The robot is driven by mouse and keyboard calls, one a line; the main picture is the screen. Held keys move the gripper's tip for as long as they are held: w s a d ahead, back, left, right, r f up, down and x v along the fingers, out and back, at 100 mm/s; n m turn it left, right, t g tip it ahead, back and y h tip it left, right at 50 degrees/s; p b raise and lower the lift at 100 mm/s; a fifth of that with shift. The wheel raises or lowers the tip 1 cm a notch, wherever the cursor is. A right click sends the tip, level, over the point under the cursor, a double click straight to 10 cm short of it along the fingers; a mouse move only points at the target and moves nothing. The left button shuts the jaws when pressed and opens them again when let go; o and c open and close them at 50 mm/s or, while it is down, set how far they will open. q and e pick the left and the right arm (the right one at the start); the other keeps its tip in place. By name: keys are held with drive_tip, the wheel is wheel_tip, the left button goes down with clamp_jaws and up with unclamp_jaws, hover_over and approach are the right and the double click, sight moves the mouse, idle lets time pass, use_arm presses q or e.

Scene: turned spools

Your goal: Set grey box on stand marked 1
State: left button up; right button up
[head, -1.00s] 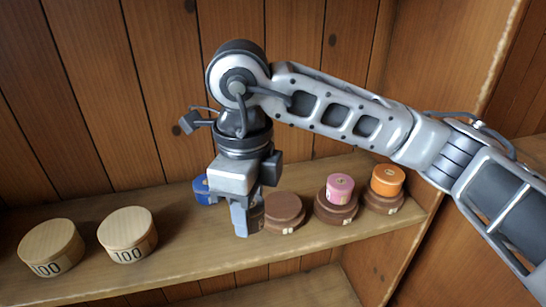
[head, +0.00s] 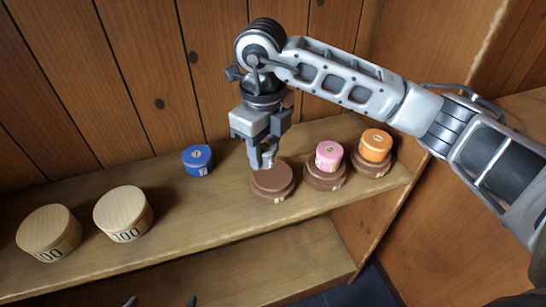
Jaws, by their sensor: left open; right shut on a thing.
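My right gripper (head: 263,158) hangs down from the arm at the right and is shut on a small grey thing, likely the grey box (head: 268,157), mostly hidden between the fingers. It is right over the empty brown round stand (head: 272,182); whether the box touches the stand's top I cannot tell. That stand has a small pale label on its front, too small to read. Two more brown stands, one under a pink spool (head: 329,155) and one under an orange spool (head: 375,145), are to its right. My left gripper (head: 161,302) shows only its two fingertips, apart, at the bottom edge.
A blue spool (head: 197,160) stands on the wooden shelf (head: 205,215) left of the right gripper. Two pale wooden discs marked 100 (head: 123,213) (head: 48,232) stand at the left. A lower shelf (head: 240,270) runs beneath. The shelf between blue spool and empty stand is clear.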

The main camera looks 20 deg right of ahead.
sight(273, 174)
drive_tip(key=f, duration=0.1)
drive_tip(key=w+d+f, duration=0.1)
drive_tip(key=f, duration=0.1)
drive_tip(key=shift+w+d, duration=0.4)
drive_tip(key=shift+w+d+f+p, duration=0.15)
drive_tip(key=shift+f+p, duration=0.1)
drive_tip(key=shift+f, duration=0.75)
drive_tip(key=shift+w+d+f+p, duration=0.1)
drive_tip(key=shift+f+p, duration=0.15)
drive_tip(key=shift+f, duration=0.7)
drive_tip(key=o, duration=0.9)
drive_tip(key=shift+o, duration=0.2)
wheel_tip(273, 174, up, 12)
drive_tip(key=b, duration=0.1)
drive_tip(key=shift+r, duration=0.15)
